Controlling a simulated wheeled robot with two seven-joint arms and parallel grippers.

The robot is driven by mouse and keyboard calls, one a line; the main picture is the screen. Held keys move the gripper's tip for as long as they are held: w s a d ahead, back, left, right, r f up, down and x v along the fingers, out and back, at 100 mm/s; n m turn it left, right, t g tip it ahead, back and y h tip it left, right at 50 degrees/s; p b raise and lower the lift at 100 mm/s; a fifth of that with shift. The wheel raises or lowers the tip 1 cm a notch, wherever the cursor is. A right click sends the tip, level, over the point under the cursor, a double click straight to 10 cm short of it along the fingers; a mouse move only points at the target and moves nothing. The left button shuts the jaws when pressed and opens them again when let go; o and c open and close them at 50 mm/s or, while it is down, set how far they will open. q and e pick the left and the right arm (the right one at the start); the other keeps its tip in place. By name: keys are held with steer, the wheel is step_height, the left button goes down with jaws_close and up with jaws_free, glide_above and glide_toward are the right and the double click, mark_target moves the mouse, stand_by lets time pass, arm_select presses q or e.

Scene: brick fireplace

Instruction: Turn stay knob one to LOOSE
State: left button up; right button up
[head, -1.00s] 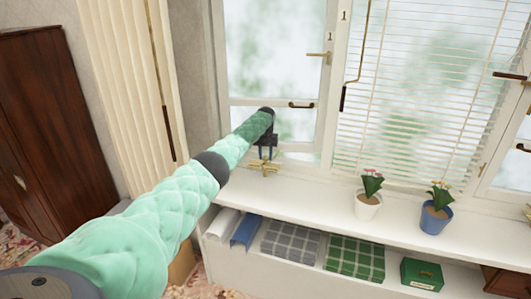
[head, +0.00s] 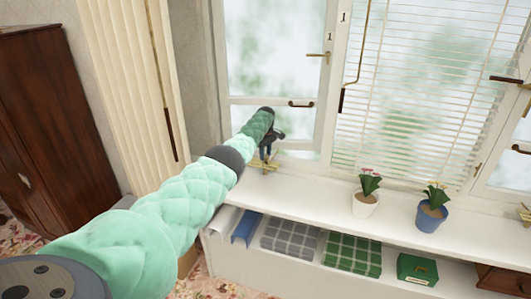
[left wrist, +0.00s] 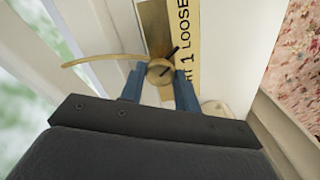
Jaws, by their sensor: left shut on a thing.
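Stay knob one (left wrist: 159,72) is a small round brass knob in the left wrist view. It sits on a brass plate beside a label strip (left wrist: 186,50) on which "1" and "LOOSE" can be read, with part of another word lower down. A dark pointer mark on the knob slants up and right, toward the strip. My left gripper (left wrist: 160,82) has its two blue fingers on either side of the knob and is shut on it. In the head view the left gripper (head: 266,154) is at the sill, above the brass stay fittings (head: 264,165). My right gripper is out of view.
The white window sill (head: 310,178) carries a white flowerpot (head: 365,204) and a blue flowerpot (head: 431,216) to the right. Folded cloths (head: 290,239) and a green box (head: 417,269) lie on the shelf below. The window frame stands close behind the gripper.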

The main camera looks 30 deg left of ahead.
arm_select(q)
steer(key=n, duration=0.3)
steer(key=shift+r, duration=0.15)
steer(key=shift+n+p, duration=0.3)
steer(key=shift+n, duration=0.5)
steer(key=shift+w, duration=0.1)
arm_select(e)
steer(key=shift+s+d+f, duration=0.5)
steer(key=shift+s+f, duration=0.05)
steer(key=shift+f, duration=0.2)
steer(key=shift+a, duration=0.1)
arm_select(q)
steer(key=o, duration=1)
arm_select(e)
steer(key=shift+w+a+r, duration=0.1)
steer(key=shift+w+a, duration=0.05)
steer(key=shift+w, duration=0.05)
